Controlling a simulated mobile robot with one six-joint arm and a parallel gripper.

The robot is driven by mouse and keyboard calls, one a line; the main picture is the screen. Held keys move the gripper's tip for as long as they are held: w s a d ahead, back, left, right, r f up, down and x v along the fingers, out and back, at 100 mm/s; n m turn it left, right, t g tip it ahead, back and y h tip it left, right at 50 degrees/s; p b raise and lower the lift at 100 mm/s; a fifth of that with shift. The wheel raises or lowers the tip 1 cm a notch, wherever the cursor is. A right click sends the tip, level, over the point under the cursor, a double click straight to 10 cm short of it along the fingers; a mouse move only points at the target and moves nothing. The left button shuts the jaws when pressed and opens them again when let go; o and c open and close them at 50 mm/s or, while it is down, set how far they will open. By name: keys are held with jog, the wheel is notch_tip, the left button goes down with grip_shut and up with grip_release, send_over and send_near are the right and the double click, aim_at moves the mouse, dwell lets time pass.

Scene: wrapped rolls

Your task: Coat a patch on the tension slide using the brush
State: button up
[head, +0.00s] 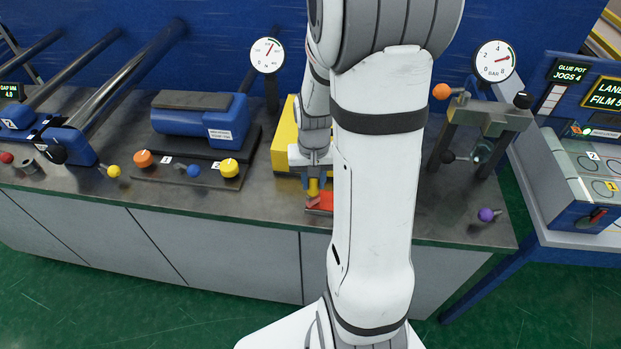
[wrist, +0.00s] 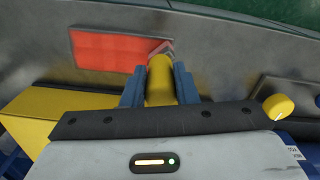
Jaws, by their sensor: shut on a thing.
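My gripper (head: 313,184) is shut on the yellow handle of the brush (wrist: 160,82), with a blue finger on each side. The brush's pinkish-red head (wrist: 161,49) points down at the right end of a red rectangular patch (wrist: 108,52) in the wrist view. It overlaps the patch's edge there; I cannot tell whether it touches. The patch lies flat on the grey metal bench top and shows in the head view (head: 325,203), partly hidden by my arm. I cannot make out which part is the tension slide.
A yellow block (head: 284,150) stands behind my gripper. A panel with orange, blue and yellow knobs (head: 188,171) lies to the left, below a blue motor (head: 200,120). A gauge stand (head: 485,118) and a purple knob (head: 487,214) are to the right.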

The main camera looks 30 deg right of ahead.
jog(key=shift+s+d+f, duration=0.1)
jog(key=shift+d+f, duration=0.1)
jog(key=shift+d, duration=0.1)
jog(key=shift+w+a, duration=0.3)
jog(key=shift+a, duration=0.25)
jog(key=r+p, duration=0.2)
jog(key=r, duration=0.1)
jog(key=shift+w+a+r, duration=0.1)
jog(key=shift+a+r, duration=0.2)
jog(key=shift+a, duration=0.05)
jog(key=shift+w+r+p, duration=0.2)
jog(key=shift+r+p, duration=0.4)
jog(key=shift+r, duration=0.05)
jog(key=shift+r+p, duration=1.05)
jog(key=shift+r, duration=0.55)
jog(key=shift+f, duration=0.1)
